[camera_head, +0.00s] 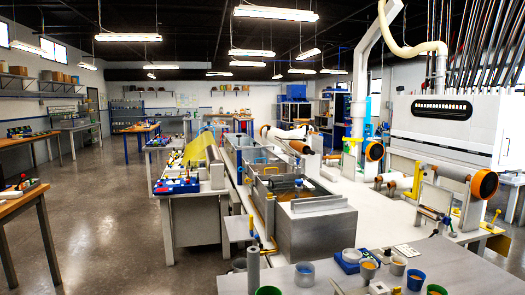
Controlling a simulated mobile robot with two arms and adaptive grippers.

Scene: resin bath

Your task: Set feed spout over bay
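A grey steel resin bath (315,232) stands at the middle of the view, on the white bench. Amber liquid shows in its open trough (300,194), behind a flat steel front deck. Thin yellow and blue fittings (256,240) run along its left side. I cannot tell for sure which part is the feed spout or which bay is meant. Neither of my grippers is in view.
Several small cups, among them a blue one (416,279), and a blue scale (347,261) stand on the near bench. A large white machine (445,125) with orange-ended rollers fills the right. Side tables stand at left. The grey floor (105,215) between them is clear.

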